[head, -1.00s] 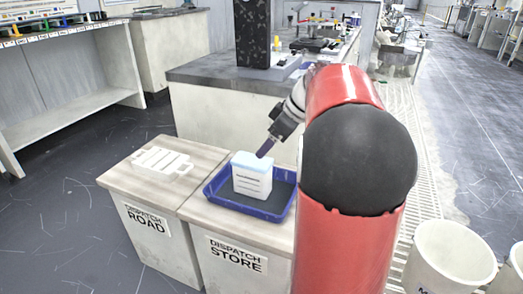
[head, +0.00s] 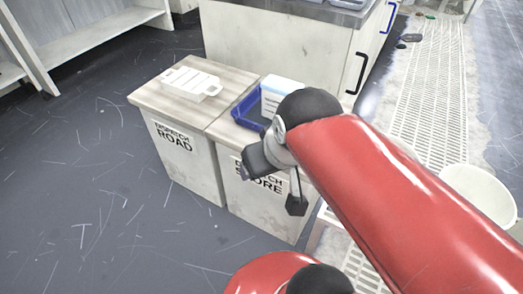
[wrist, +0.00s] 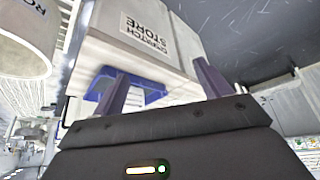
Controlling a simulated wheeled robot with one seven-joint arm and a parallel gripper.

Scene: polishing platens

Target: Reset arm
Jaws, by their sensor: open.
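My gripper (wrist: 160,70) shows in the wrist view with its two dark purple fingers spread apart and nothing between them. The blue tray (head: 242,107) lies on that stand. A white box with a pale blue lid (head: 279,92) stands in the tray, partly hidden by my arm. The wrist view shows the stand upside down, with part of the blue tray (wrist: 152,92) behind the fingers.
The DISPATCH ROAD stand (head: 190,165) is to the left, with a white slotted rack (head: 190,83) on top. A white bench with black and blue handles (head: 270,45) is behind. A pale bin (head: 480,192) stands at the right. The dark floor at left is clear.

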